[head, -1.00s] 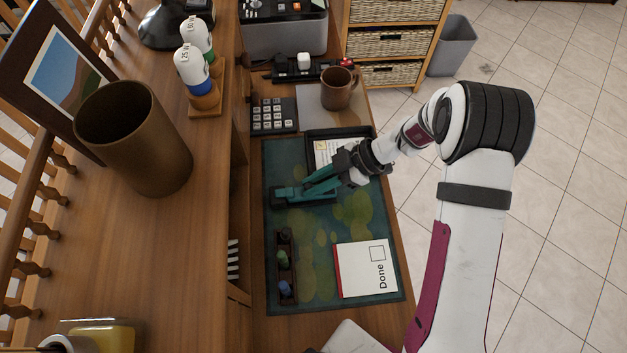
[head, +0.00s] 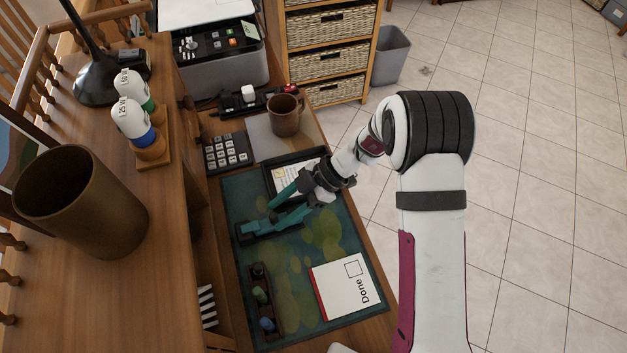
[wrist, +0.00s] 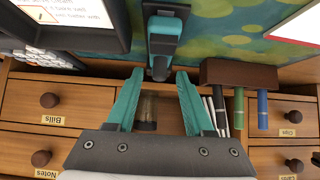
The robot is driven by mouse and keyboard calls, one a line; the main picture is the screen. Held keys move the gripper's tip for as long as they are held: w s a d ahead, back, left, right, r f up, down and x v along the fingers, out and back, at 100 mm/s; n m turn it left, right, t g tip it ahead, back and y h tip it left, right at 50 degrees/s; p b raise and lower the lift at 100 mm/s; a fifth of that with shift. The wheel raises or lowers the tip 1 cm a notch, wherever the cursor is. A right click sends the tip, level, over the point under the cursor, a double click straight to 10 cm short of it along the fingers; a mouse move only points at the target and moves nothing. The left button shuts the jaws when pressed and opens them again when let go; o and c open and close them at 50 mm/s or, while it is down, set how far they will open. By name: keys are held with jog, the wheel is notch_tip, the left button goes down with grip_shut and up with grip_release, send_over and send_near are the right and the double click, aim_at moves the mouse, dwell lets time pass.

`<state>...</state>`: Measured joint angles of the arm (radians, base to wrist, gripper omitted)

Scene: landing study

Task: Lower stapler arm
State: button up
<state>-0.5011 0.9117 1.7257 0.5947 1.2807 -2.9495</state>
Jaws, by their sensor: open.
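The stapler (head: 258,229), teal over a dark base, lies on the green-blue desk mat (head: 325,265). It also shows in the wrist view (wrist: 165,28), where its near end lies just beyond and between the fingertips. My gripper (head: 277,212) has teal fingers and is over the stapler in the head view. In the wrist view my gripper (wrist: 160,74) is open, with a finger on each side and nothing held between them. My fingers partly hide the stapler in the head view. I cannot tell the arm's exact angle or whether a finger touches it.
A dark pen holder (head: 261,297) and a "Done" notepad (head: 343,286) lie on the mat. A black tray with a paper (head: 292,172), a calculator (head: 227,152) and a mug (head: 285,114) are farther back. The raised wooden shelf (head: 150,280) borders the left. Open mat lies between stapler and notepad.

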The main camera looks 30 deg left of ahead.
jog(key=v, duration=1.4)
jog(key=shift+w, duration=0.2)
jog(key=shift+d+r, duration=0.15)
jog(key=s+d+r+m+t+h, duration=0.1)
jog(key=s+d+r+m+t, duration=0.1)
jog(key=s+d+r+m, duration=0.5)
jog(key=s+d+r+m+t+h, duration=0.1)
jog(key=s+d+r+m+t, duration=0.3)
jog(key=m, duration=0.6)
jog(key=s+d+f+m+h, duration=0.3)
jog(key=s+d+m, duration=0.5)
jog(key=m, duration=0.7)
jog(key=shift+s+d+m+t, duration=0.25)
jog(key=shift+d+m+t, duration=0.15)
jog(key=shift+d, duration=0.5)
